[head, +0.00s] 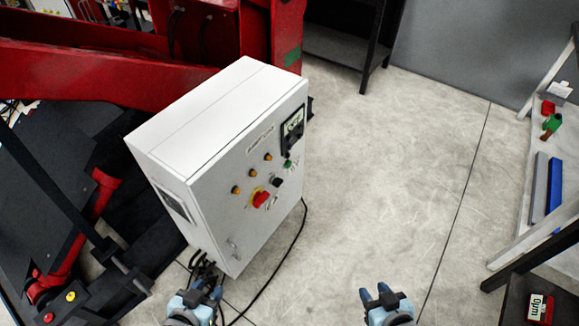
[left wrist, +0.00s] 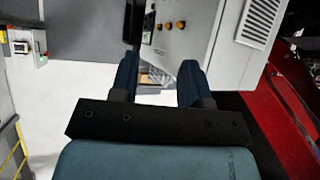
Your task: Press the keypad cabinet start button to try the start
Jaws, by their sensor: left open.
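A white control cabinet (head: 215,140) stands in the middle of the head view. Its front face carries a green button (head: 289,163), a black switch (head: 278,182), a red knob on a yellow ring (head: 261,199) and amber lamps (head: 252,171). I cannot make out a keypad or read the labels. My left gripper (head: 207,289) is open and empty, low in front of the cabinet and apart from its buttons. The cabinet also shows beyond its fingers in the left wrist view (left wrist: 185,50). My right gripper (head: 374,292) is open and empty, over the floor to the right.
A red machine frame (head: 90,70) stands behind and left of the cabinet. A black cable (head: 285,255) lies on the floor beside it. A bench (head: 560,205) with a blue bar (head: 554,190) stands at the right. The floor between (head: 400,180) is clear.

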